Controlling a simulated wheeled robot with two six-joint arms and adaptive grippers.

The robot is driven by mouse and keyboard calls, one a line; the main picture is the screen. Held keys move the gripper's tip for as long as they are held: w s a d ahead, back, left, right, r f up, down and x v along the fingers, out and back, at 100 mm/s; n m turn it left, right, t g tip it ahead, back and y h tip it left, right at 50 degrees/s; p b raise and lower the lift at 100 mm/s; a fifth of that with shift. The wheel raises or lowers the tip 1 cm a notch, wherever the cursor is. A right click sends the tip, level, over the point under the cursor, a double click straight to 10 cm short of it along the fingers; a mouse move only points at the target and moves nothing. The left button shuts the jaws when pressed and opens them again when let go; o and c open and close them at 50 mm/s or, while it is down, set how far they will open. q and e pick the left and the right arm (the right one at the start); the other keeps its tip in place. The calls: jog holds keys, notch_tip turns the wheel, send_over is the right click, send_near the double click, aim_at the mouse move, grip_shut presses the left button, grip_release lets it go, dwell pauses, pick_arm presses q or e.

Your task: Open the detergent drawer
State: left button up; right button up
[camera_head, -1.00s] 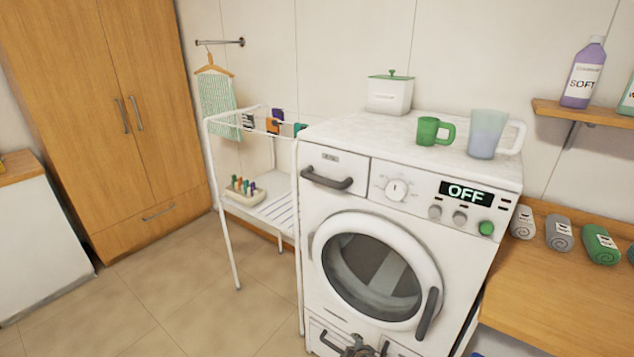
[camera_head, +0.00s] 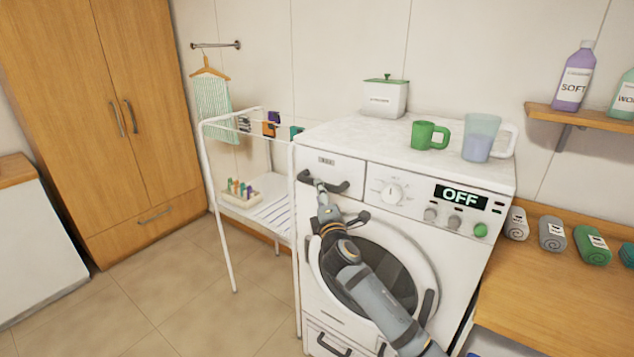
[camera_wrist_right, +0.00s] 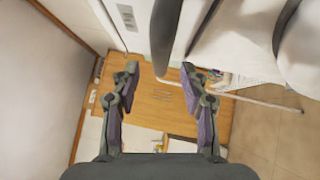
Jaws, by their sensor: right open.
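The detergent drawer (camera_head: 345,166) is the white panel at the upper left of the washing machine's front. It is shut, its face flush with the panel beside it. Its dark curved handle (camera_head: 341,186) stands out from the face. My right gripper (camera_head: 323,193) reaches up from below to the left part of this handle and covers some of it. In the right wrist view my right gripper (camera_wrist_right: 159,72) is open, and the dark handle (camera_wrist_right: 165,38) shows between the lines of its two fingers. I cannot tell whether they touch. My left gripper is not in view.
The washing machine (camera_head: 470,270) has a round door behind my right arm and a lower drawer. A green mug (camera_head: 422,135), a jug (camera_head: 480,140) and a white box (camera_head: 385,98) stand on top. A white drying rack (camera_head: 226,240) stands close on the left.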

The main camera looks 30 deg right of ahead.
jog(key=x, duration=0.5)
jog(key=shift+w+p, duration=0.2)
jog(key=shift+p, duration=0.15)
grip_shut()
